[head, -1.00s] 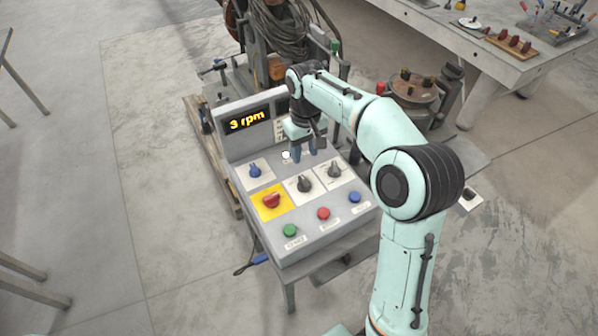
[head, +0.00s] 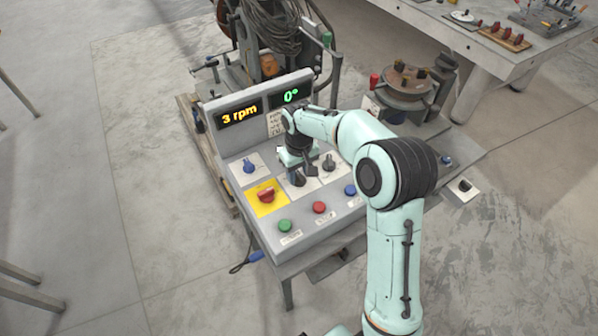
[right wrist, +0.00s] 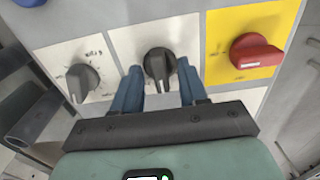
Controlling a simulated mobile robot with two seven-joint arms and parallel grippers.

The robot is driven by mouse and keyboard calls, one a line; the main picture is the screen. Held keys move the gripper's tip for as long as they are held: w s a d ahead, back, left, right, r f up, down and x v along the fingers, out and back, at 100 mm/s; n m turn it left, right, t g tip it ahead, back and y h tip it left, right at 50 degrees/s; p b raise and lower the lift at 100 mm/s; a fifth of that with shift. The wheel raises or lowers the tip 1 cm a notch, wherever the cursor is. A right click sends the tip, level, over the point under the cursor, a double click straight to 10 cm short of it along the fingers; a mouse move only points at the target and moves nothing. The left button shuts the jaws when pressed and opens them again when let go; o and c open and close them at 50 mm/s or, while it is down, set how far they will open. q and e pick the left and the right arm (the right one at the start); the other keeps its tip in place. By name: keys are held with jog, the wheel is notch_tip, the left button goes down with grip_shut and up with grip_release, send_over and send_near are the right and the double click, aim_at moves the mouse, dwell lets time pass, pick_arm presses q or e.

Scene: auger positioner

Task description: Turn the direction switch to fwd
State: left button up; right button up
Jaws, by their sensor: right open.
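Two dark rotary knobs sit on white plates on the sloped control panel (head: 330,221). The one beside the yellow plate, the middle knob (right wrist: 158,62), lies between the fingers of my right gripper (head: 297,174) in the head view, partly hidden there. In the right wrist view the open blue fingers of the right gripper (right wrist: 159,84) stand on either side of this knob, with small gaps showing. The other dark knob (head: 328,161) also shows in the right wrist view (right wrist: 82,82). My left gripper is out of view.
A red knob (head: 266,194) on a yellow plate and a blue knob (head: 249,166) are close by. Green (head: 285,226), red (head: 319,208) and blue (head: 350,190) buttons line the front. Displays read "3 rpm" (head: 239,115) and "0°" (head: 291,96).

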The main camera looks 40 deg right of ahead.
grip_shut()
jog(key=shift+m, duration=0.4)
jog(key=m, duration=0.3)
jog(key=shift+m, duration=0.3)
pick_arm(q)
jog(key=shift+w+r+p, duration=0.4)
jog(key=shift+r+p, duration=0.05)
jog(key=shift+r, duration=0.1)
pick_arm(e)
jog(key=shift+m, duration=2.3)
grip_release()
